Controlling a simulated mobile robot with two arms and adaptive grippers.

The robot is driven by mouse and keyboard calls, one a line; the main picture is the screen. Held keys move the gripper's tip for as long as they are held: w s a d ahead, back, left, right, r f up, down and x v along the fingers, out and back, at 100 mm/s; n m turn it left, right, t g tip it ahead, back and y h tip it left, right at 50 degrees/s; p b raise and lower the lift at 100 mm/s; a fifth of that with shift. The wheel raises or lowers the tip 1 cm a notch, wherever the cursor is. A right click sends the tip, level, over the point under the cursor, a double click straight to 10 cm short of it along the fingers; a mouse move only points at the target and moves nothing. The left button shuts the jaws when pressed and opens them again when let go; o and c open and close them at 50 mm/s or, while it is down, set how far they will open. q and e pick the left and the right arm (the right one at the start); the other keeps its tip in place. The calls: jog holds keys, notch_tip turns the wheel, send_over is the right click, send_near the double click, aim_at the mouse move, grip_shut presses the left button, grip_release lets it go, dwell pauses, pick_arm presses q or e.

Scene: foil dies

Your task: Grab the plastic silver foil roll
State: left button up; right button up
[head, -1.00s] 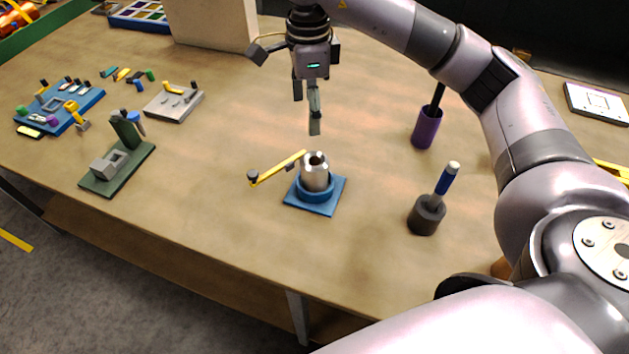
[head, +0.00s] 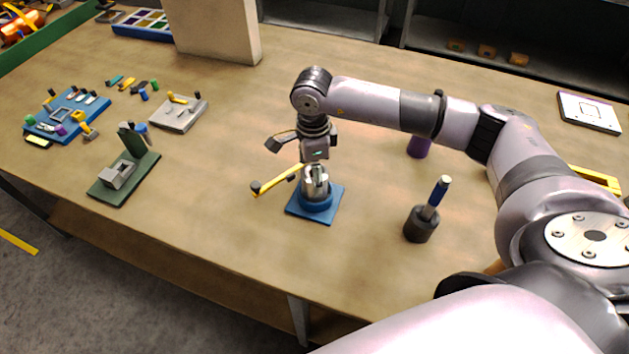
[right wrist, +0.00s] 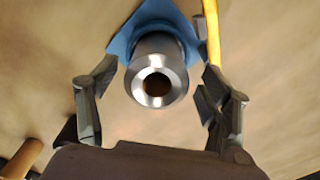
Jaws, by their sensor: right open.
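The silver roll (head: 309,184) is a short metallic cylinder with a hole in its top. It stands upright in a round blue holder on a square blue base (head: 328,208). My right gripper (head: 316,180) is directly above it, pointing down, and partly hides it in the head view. In the right wrist view the roll (right wrist: 157,72) lies between the two spread fingers of the gripper (right wrist: 152,105), with a gap on each side. The blue base (right wrist: 122,45) shows behind it. My left gripper is in neither view.
A dark cup with a blue-handled tool (head: 421,224) stands to the right. A green fixture (head: 124,175) stands left. The table front is clear.

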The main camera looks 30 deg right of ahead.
jog(key=shift+s+d+f+p, duration=0.1)
jog(key=shift+f+p, duration=0.15)
jog(key=shift+f, duration=0.6)
jog(key=shift+s+d+f+p, duration=0.1)
jog(key=shift+f+p, duration=0.1)
jog(key=shift+f, duration=0.65)
jog(key=shift+r, duration=0.1)
jog(key=c, duration=1.4)
